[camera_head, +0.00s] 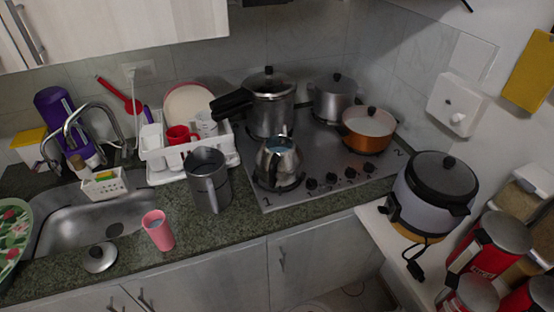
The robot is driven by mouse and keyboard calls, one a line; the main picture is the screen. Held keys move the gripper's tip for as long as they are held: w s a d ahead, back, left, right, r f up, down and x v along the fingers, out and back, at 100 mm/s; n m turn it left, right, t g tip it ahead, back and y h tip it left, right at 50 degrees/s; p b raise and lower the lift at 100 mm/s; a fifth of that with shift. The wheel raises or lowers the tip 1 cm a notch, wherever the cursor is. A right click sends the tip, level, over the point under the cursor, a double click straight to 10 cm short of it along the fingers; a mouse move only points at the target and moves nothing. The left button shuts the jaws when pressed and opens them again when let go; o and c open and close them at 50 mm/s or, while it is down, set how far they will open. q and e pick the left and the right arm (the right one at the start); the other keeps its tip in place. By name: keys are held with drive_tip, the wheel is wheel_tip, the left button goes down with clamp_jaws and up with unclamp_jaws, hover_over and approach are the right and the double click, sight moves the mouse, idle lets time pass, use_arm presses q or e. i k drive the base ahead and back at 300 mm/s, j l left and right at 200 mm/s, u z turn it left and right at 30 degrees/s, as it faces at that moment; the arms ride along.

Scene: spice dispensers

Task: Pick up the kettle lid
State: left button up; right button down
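A round silver lid with a black knob (99,260) lies flat on the dark green stone counter, in front of the sink and near the counter's front edge; I take it to be the kettle lid. A shiny silver kettle (272,168) stands upright on the front left of the stove. Its top is open and something light blue shows inside. Neither of my grippers is in view, and nothing touches the lid.
A pink cup (158,230) stands right of the lid. The sink (60,226) lies behind it, and a patterned round tray (12,240) is at the left edge. A grey metal jug (208,182) stands left of the stove. Bare counter (125,275) surrounds the lid's right side.

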sight(102, 255)
drive_tip(key=u, duration=1.5)
